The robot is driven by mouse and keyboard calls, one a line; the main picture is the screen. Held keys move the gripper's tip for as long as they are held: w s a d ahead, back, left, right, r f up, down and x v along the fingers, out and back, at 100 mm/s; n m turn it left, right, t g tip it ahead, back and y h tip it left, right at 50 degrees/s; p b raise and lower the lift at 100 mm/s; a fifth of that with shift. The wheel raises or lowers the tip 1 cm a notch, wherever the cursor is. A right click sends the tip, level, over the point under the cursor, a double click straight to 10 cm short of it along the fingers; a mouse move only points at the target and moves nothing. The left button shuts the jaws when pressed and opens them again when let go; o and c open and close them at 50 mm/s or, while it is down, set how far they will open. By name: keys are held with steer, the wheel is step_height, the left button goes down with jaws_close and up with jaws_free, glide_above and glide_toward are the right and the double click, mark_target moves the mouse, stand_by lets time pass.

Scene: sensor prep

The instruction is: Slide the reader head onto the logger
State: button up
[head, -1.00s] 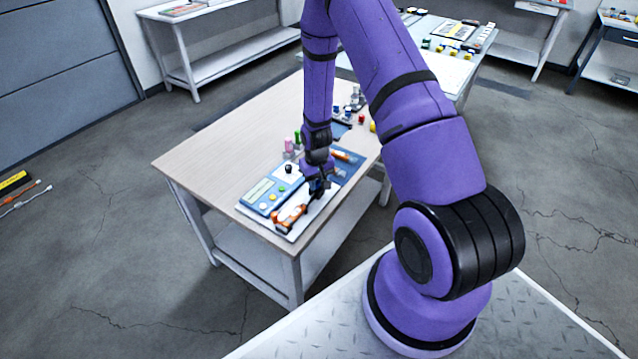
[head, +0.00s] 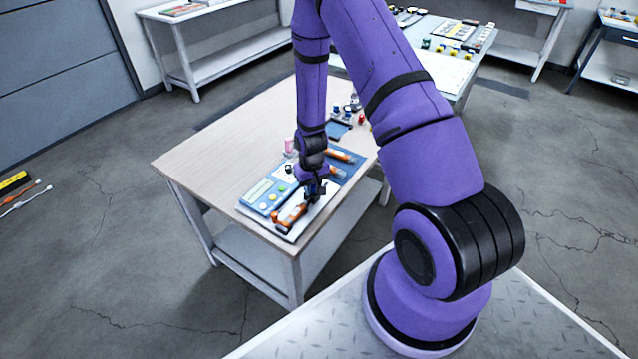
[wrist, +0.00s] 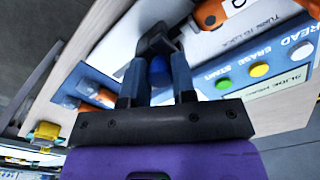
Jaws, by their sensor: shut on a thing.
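The reader head (wrist: 156,44) looks like a black hooked piece with a blue round grip. My gripper (wrist: 157,72) is shut on that blue grip, one finger on each side. In the head view, my gripper (head: 314,188) is low over the board, at the upper right end of the logger (head: 289,217). The logger is an orange, dark and white body lying on a white panel; its orange end (wrist: 212,13) shows at the top of the wrist view. The black piece is close to that end; I cannot tell whether they touch.
A blue button panel (head: 256,203) lies left of the logger. An orange-and-white piece (head: 343,156) lies on a blue mat behind my gripper. A pink item (head: 289,146) and small coloured parts stand farther back. The table's left part (head: 215,160) is clear.

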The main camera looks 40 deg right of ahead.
steer(key=shift+s+a, duration=0.2)
steer(key=shift+a, duration=0.4)
steer(key=shift+s+a, duration=0.2)
steer(key=shift+a, duration=0.35)
steer(key=o, duration=0.7)
steer(key=shift+c, duration=0.2)
steer(key=shift+r, duration=0.1)
step_height(320, 180, up, 7)
stand_by(0.7)
stand_by(0.5)
